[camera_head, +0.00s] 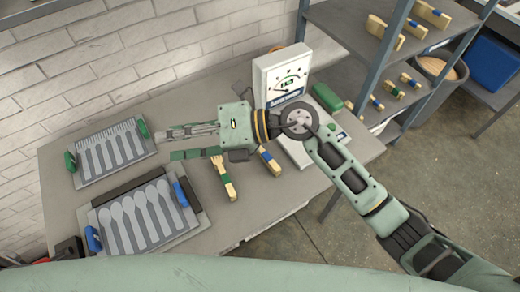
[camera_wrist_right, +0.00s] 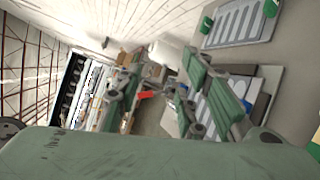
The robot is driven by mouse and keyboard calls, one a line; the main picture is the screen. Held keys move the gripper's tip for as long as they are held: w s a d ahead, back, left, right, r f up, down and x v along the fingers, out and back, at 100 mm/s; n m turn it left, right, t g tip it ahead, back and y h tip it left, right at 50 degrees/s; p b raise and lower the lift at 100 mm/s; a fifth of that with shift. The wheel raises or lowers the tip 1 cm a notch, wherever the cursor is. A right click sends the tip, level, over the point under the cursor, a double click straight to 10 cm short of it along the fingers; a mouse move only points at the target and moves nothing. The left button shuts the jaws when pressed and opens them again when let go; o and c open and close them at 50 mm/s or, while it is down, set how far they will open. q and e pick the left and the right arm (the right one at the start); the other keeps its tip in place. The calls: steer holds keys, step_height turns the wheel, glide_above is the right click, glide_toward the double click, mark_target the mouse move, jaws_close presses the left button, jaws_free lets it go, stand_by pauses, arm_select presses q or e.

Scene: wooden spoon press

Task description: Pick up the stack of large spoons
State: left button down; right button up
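Two banded wooden utensil stacks lie on the grey table (camera_head: 290,205). One pale stack (camera_head: 222,178) has a fork-like end and a dark band. The other stack (camera_head: 268,160) has a blue band and lies partly under my right wrist, so its far end is hidden; I cannot tell whether it is spoons. My right gripper (camera_head: 175,143) is above the table, pointing left, with its fingers apart and nothing between them. The fingers also show apart in the right wrist view (camera_wrist_right: 165,95). My left gripper is not in view.
A green-handled mould (camera_head: 112,153) and a blue-handled mould with large spoon shapes (camera_head: 140,218) lie on the left. A shelf (camera_head: 360,35) holds more stacks at upper right.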

step_height(320, 180, down, 6)
steer(key=d+n+h, duration=0.2)
steer(key=h, duration=0.2)
steer(key=t+h, duration=0.2)
steer(key=h, duration=1)
glide_above(274, 167)
step_height(274, 167, down, 8)
steer(key=shift+f, duration=0.1)
steer(key=shift+d+f, duration=0.2)
steer(key=shift+f, duration=0.1)
step_height(274, 167, down, 6)
steer(key=p, duration=0.3)
steer(key=shift+a+f, duration=0.15)
steer(key=shift+f, duration=0.35)
steer(key=shift+c, duration=0.4)
jaws_close()
